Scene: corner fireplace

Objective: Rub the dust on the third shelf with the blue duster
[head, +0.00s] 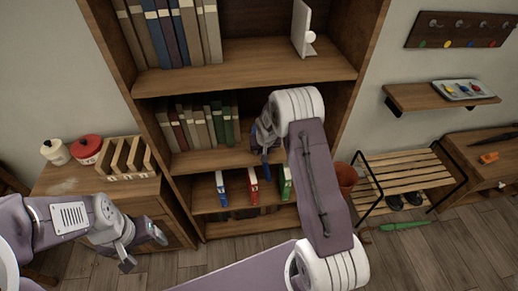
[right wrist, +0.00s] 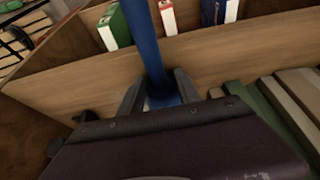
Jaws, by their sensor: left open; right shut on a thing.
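The bookcase has several shelves. The book-filled shelf (head: 207,160) is at mid height, with a lower shelf (head: 210,202) below it. My right gripper (head: 264,142) is inside the bookcase, in front of the mid-height shelf and right of its books. It is shut on the blue duster (head: 264,163); its blue shaft shows between the fingers in the right wrist view (right wrist: 147,40). The duster's far end is hidden, so I cannot tell whether it touches a shelf. I cannot make out dust on the shelf. My left gripper (head: 142,250) is open and empty, in front of the low cabinet.
Books (head: 205,124) fill the left of the mid-height shelf; coloured binders (head: 253,185) stand on the lower one. A cabinet (head: 60,190) at left holds a red pot (head: 86,149) and a wooden rack (head: 127,156).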

